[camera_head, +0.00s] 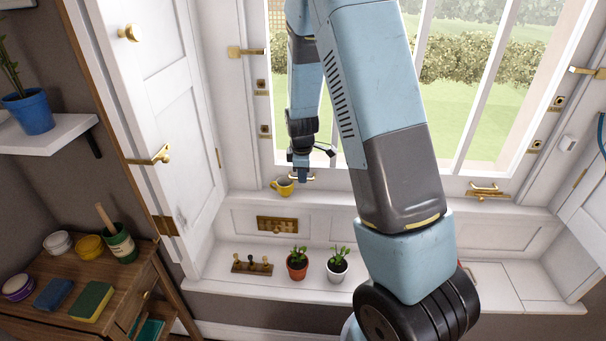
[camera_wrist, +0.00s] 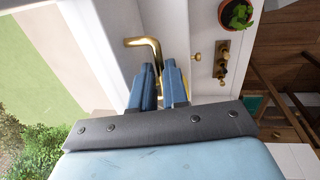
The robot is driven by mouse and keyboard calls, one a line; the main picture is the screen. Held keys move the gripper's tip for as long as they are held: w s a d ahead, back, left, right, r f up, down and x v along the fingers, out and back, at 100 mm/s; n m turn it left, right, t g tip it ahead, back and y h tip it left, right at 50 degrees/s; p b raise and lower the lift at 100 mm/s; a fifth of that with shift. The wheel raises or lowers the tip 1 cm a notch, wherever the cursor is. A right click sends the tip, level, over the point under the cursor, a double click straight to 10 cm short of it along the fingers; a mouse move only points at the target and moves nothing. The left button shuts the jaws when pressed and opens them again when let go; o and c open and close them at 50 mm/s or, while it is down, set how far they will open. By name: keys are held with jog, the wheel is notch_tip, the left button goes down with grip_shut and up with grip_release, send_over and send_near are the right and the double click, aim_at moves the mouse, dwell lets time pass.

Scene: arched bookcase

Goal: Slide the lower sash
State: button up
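The window's lower sash (camera_head: 358,178) is white-framed, with its bottom rail just above the sill; my arm hides part of it. A brass handle shows at the rail's left, by my gripper (camera_head: 302,172), and another brass handle (camera_head: 487,189) at its right. In the wrist view the left brass handle (camera_wrist: 142,41) is a bent bar. Its bent end reaches down to the blue fingertips of my gripper (camera_wrist: 159,66), which have a narrow gap between them. I cannot tell whether the fingers press on the bar.
Two potted plants (camera_head: 297,263) (camera_head: 338,264) and a peg rack (camera_head: 252,264) stand on the lower ledge. An open white shutter (camera_head: 172,95) is at left, above a wooden cabinet (camera_head: 128,285) with pots and sponges.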

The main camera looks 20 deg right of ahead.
grip_shut()
dwell(1.0)
